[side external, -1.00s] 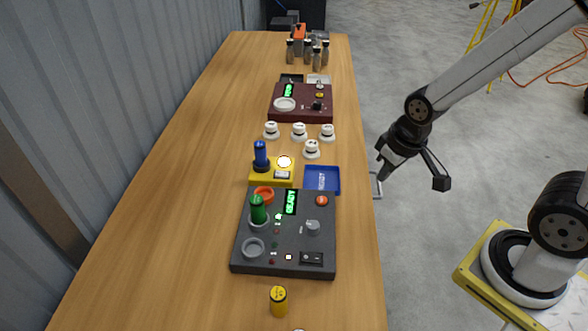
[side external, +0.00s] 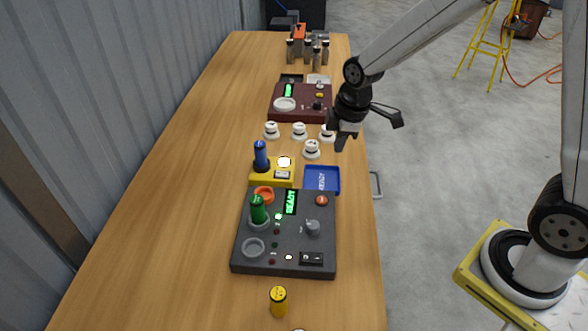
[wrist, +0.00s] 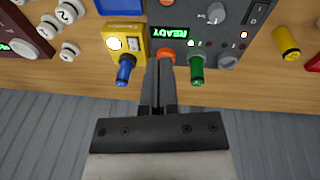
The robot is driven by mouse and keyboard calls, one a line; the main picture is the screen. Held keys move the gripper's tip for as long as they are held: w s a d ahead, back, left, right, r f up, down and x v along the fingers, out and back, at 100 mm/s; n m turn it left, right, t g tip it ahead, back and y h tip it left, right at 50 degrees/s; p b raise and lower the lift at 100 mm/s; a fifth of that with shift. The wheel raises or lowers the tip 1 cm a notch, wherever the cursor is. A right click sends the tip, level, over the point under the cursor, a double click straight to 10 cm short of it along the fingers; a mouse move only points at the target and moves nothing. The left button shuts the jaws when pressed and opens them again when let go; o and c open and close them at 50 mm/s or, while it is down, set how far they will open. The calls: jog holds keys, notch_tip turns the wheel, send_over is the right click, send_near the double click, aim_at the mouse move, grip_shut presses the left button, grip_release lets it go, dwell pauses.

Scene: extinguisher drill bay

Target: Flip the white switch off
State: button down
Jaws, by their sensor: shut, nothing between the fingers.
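A small white rocker switch (side external: 282,174) sits on a yellow box (side external: 258,176), beside a round lamp (side external: 284,162) that glows white. A blue cylinder (side external: 260,155) stands upright at the box's left end. In the wrist view the white switch (wrist: 133,44) shows at the top left, with the lit lamp (wrist: 114,43) beside it. Which way the rocker is tipped is too small to tell. My gripper (side external: 341,144) is shut and empty above the table's right side, apart from the box. In the wrist view its closed fingers (wrist: 159,64) point between the blue and green cylinders.
A dark grey panel (side external: 286,238) holds a green cylinder (side external: 258,210), a READY display, knobs and a black rocker (side external: 311,258). A blue tray (side external: 322,179) lies beside the yellow box. Several white numbered knobs (side external: 299,130) stand behind, then a maroon panel (side external: 285,117). The table's left side is clear.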

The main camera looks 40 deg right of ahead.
aim_at(278, 174)
jog(key=w+a+f+n, duration=0.1)
jog(key=w+n, duration=0.6)
jog(key=n, duration=0.1)
jog(key=w+a+f+n+g, duration=0.1)
jog(key=w+n, duration=0.7)
jog(key=shift+w+a+f+n+y, duration=0.15)
jog(key=shift+a+f+n+y, duration=0.1)
jog(key=shift+a+n+y, duration=0.15)
jog(key=f, duration=0.9)
jog(key=w+a+f, duration=0.1)
jog(key=f, duration=0.4)
jog(key=shift+w+a, duration=0.1)
